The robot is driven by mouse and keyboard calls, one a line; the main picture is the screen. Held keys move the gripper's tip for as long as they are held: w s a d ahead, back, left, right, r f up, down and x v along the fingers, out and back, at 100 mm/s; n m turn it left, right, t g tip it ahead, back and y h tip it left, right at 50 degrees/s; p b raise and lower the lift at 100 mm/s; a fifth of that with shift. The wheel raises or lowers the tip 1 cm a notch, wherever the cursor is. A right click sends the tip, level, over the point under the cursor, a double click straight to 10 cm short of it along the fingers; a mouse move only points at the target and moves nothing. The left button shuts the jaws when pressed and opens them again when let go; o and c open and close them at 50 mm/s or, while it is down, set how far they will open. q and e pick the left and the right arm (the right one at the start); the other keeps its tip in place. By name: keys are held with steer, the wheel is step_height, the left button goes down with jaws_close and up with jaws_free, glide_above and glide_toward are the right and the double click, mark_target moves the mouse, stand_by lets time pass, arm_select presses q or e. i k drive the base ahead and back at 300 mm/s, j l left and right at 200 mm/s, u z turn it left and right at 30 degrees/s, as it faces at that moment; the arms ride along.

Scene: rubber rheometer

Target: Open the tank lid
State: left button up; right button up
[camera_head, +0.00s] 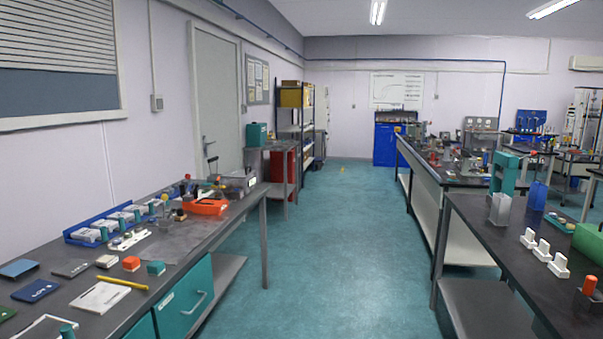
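No tank lid can be made out for certain. A small grey box-like unit (238,184) stands at the far end of the left bench, beside an orange object (205,207). I cannot tell whether any of these is the tank. Neither of my grippers shows in the head view.
The left bench (178,243) carries a blue rack (75,234), notebooks and small blocks. The near right bench (490,229) holds several white stands. A turquoise floor aisle (330,235) between the benches is clear back to a blue cabinet (385,145).

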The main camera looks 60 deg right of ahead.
mark_target(234, 173)
steer(key=z, duration=1.65)
steer(key=u, duration=0.25)
steer(key=i+l+u, duration=0.2)
steer(key=i+u, duration=0.2)
steer(key=i+l+u, duration=0.25)
steer(key=u, duration=0.15)
